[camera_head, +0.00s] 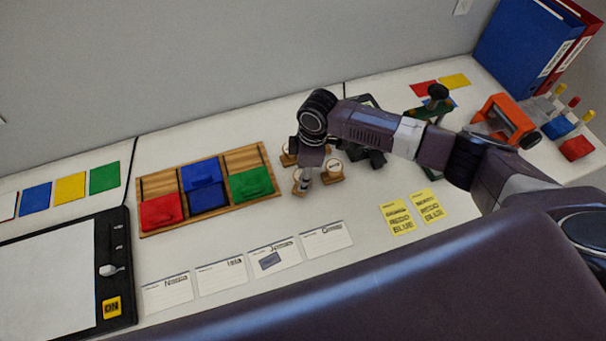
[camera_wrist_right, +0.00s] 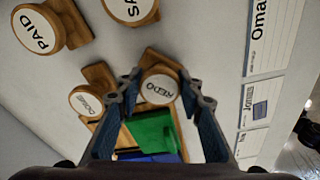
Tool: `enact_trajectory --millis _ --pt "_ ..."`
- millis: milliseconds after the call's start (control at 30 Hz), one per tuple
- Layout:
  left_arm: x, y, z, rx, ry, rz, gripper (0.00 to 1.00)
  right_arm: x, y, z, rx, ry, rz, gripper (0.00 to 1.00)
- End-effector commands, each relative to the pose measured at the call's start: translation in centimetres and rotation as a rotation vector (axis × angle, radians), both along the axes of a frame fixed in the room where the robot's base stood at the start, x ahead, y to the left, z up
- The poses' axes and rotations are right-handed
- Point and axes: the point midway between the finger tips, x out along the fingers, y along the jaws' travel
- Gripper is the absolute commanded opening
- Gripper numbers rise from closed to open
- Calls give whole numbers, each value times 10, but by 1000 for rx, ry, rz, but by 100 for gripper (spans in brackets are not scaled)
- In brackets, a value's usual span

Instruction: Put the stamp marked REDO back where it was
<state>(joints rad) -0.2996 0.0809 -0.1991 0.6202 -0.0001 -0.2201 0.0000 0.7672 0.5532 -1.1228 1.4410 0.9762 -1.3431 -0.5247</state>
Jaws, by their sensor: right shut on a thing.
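The REDO stamp (camera_wrist_right: 160,86) has a round white top and a wooden base. It sits between the fingertips of my right gripper (camera_wrist_right: 166,92), which is shut on it. In the head view my right gripper (camera_head: 304,180) is over the stamp group, just right of the wooden tray; whether the stamp touches the table is unclear. A DONE stamp (camera_wrist_right: 86,100) stands close beside it in the wrist view. A PAID stamp (camera_wrist_right: 38,30) and one partly cut off, reading "SA" (camera_wrist_right: 132,6), are farther off. My left gripper is not in view.
The wooden tray (camera_head: 262,154) holds red (camera_head: 160,212), blue (camera_head: 207,197) and green (camera_head: 251,184) pads; the blue one appears open. Name cards (camera_head: 326,237) lie in front, one with a blue-grey mark. Yellow notes (camera_head: 397,217) lie right. An orange object (camera_head: 505,118) stands far right.

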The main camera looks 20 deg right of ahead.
Motion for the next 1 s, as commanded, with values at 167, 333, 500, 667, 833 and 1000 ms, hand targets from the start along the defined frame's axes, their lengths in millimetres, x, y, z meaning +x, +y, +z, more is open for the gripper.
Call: enact_trajectory --millis 167,333,500,667,833,1000 --pt "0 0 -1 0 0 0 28 0 0 -2 0 0 0 46" --pt "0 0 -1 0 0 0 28 0 0 -2 0 1 0 52" --pt "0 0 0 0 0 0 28 0 0 0 0 0 0 52" --pt "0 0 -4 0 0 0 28 0 -1 12 2 -2 0 52" --pt "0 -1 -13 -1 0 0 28 0 -5 45 2 -5 1 52" --pt "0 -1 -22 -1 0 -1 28 -2 -9 82 1 -4 1 52"
